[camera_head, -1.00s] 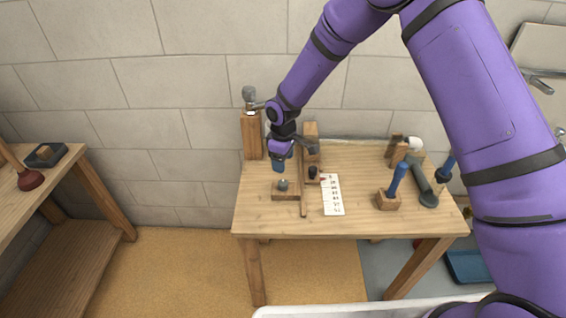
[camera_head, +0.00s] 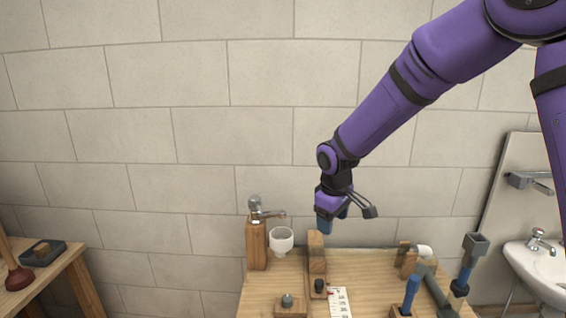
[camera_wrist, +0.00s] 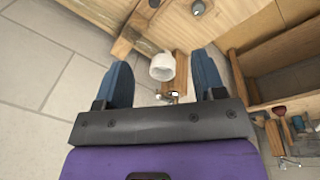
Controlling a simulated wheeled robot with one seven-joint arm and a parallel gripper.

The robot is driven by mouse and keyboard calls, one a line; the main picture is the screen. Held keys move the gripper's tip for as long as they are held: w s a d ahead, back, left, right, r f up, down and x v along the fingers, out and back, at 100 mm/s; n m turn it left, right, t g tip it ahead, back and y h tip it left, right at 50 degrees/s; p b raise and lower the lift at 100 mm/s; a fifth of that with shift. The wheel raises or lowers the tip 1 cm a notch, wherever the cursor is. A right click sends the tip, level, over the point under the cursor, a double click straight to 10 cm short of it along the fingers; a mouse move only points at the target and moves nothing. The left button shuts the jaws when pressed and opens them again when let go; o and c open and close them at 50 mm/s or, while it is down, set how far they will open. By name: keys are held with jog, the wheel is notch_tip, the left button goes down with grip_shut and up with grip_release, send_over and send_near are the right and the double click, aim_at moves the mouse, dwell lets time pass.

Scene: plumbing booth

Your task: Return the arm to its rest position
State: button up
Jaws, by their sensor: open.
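My purple arm reaches in from the upper right in the head view. My gripper (camera_head: 324,226) hangs above the back edge of the wooden workbench (camera_head: 262,288), just over an upright wooden block (camera_head: 317,250). In the wrist view my gripper (camera_wrist: 160,75) has its two blue fingers wide apart, with nothing held between them. A white cup (camera_head: 282,240) sits at the bench's back left, beside a wooden post with a metal tap (camera_head: 257,208). The cup also shows beyond the fingers in the wrist view (camera_wrist: 162,67).
A white sink (camera_head: 538,268) is at the right. A side table with a plunger (camera_head: 17,279) is at the left. The wall space above is clear.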

jog(key=s+d+r+m+t, duration=0.2)
jog(key=s+d+r+m, duration=0.3)
jog(key=s+d+r, duration=0.75)
jog(key=s+d+r+m, duration=0.2)
jog(key=s+r, duration=0.1)
jog(key=s, duration=0.6)
jog(key=s+d+r+m+t, duration=0.1)
jog(key=s+d+r+m, duration=0.1)
jog(key=s, duration=0.8)
jog(key=shift+d+r+m, duration=0.3)
jog(key=shift+d+r, duration=0.2)
jog(key=shift+d, duration=0.25)
